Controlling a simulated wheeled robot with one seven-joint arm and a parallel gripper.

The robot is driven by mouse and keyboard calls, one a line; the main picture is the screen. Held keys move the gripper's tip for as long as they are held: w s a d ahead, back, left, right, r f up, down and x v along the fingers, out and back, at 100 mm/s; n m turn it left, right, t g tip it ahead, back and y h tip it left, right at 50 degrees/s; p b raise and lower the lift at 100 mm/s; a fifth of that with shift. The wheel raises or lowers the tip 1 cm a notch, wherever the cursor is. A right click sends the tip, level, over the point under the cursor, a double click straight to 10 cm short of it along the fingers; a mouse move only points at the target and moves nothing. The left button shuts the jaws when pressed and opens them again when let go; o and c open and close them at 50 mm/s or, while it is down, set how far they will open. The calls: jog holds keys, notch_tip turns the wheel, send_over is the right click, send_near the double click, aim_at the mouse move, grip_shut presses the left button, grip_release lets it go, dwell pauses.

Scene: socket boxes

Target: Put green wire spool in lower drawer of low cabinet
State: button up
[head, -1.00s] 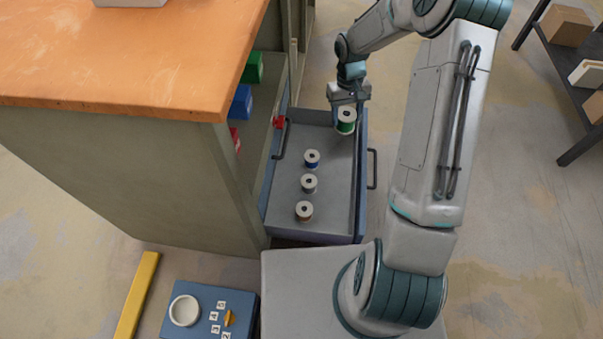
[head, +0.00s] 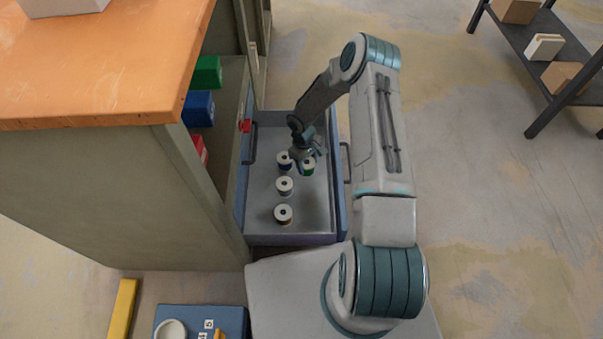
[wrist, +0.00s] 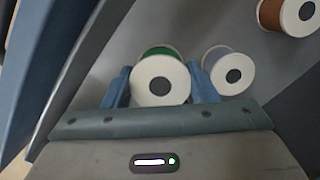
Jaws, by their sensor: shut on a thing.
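The green wire spool (head: 308,168), with white ends, is between the fingers of my gripper (head: 302,158). In the wrist view the spool (wrist: 160,78) sits between the two blue fingertips of my gripper (wrist: 160,88), one on each side. The lower drawer (head: 316,215) of the low cabinet (head: 245,180) is pulled out. The held spool is within the drawer's outline, near its right side. I cannot tell whether it touches the drawer floor.
A blue spool (head: 284,160), a grey spool (head: 284,186) and a brown spool (head: 283,214) stand in a row in the drawer, left of the held spool. The workbench (head: 110,70) is at left. The drawer's front right area is clear.

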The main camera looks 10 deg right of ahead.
aim_at(307, 170)
jog(key=shift+f+b, duration=0.75)
jog(key=shift+f, duration=1.65)
jog(key=shift+f, duration=0.1)
jog(key=shift+f, duration=0.15)
jog(key=o, duration=1.1)
jog(key=shift+r, duration=0.2)
